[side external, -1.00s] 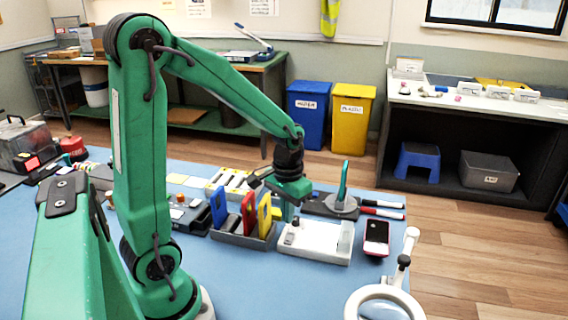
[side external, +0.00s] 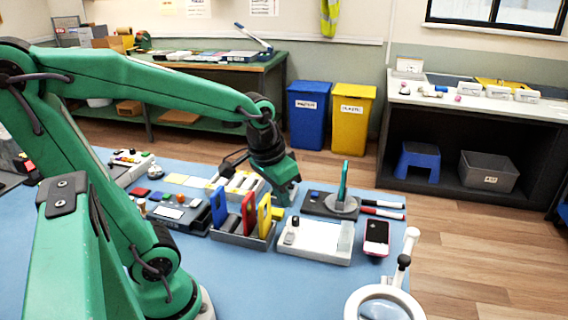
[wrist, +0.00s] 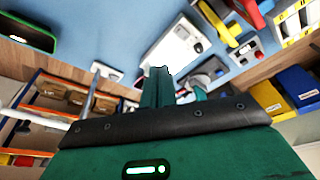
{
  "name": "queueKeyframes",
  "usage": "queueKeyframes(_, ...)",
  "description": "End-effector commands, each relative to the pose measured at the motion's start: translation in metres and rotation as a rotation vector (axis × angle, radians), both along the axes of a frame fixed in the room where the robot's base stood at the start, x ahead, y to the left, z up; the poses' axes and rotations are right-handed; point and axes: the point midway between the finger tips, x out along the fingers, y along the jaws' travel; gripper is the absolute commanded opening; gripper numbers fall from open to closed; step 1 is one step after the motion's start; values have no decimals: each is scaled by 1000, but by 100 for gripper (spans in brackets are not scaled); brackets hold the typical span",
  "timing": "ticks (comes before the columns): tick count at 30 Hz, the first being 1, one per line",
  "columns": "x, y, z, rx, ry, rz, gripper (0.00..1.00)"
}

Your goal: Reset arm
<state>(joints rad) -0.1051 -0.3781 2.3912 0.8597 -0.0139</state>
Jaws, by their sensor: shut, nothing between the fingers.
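My green gripper (side external: 287,199) hangs above the blue table mat in the side view, behind the grey rack with the coloured phones. In the wrist view my gripper (wrist: 172,92) shows its fingers, with nothing held. Blue (side external: 219,207), red (side external: 248,213) and yellow (side external: 264,215) phones stand upright in the grey rack (side external: 240,240).
A magnifier lamp (side external: 385,302) stands at the front right. Blue (side external: 307,115) and yellow (side external: 352,118) bins stand beyond the table. Bare mat lies in front of the rack.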

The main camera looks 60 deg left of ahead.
Motion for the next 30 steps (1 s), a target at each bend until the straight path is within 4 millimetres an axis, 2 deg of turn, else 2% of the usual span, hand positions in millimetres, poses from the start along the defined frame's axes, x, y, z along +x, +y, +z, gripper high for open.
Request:
queueKeyframes(6, -22, -15, 25, 11, -106, -56, 0)
queueKeyframes(13, -41, -25, 41, 15, -190, -101, 0)
queueKeyframes(19, -49, -29, 45, 17, -221, -118, 0)
queueKeyframes(30, -49, -29, 46, 17, -222, -118, 0)
